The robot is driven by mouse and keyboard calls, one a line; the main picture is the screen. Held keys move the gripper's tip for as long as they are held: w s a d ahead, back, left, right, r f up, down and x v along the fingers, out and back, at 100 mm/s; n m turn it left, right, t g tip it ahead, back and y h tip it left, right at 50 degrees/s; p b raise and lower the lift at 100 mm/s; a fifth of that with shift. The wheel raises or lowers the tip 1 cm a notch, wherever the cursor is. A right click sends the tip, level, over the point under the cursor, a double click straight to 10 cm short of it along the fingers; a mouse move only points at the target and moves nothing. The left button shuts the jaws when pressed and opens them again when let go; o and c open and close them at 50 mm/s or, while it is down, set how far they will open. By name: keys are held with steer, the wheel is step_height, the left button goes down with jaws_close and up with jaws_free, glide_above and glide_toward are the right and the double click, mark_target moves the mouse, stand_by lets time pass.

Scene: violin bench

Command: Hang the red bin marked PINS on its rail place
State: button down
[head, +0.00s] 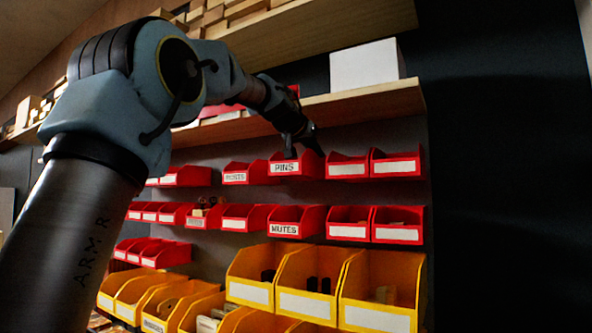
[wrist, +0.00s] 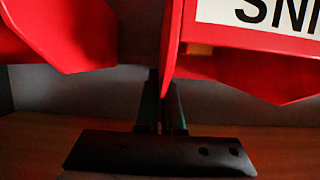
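The red bin marked PINS (head: 284,168) is in the top row of red bins in the head view, between the POSTS bin (head: 236,177) and a blank-labelled red bin (head: 347,168). It looks slightly higher than its neighbours. Its label shows upside down in the wrist view (wrist: 270,14). My gripper (head: 296,146) reaches down to it from above. In the wrist view my fingers (wrist: 165,110) are close together with the bin's thin side wall between them. The bin's back and any rail behind it are hidden.
A wooden shelf (head: 345,103) with a white box (head: 366,65) is just above the row. A lower row holds the red MUTES bin (head: 284,229), with yellow bins (head: 303,303) beneath. In the wrist view another red bin (wrist: 70,35) is close beside the wall I hold.

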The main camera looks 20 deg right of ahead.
steer(key=shift+f+b, duration=0.55)
steer(key=shift+f, duration=0.1)
steer(key=c, duration=1)
jaws_free()
step_height(320, 180, up, 4)
steer(key=b, duration=0.4)
glide_above(301, 165)
steer(key=a, duration=0.1)
steer(key=shift+s+f, duration=0.15)
steer(key=shift+s, duration=0.25)
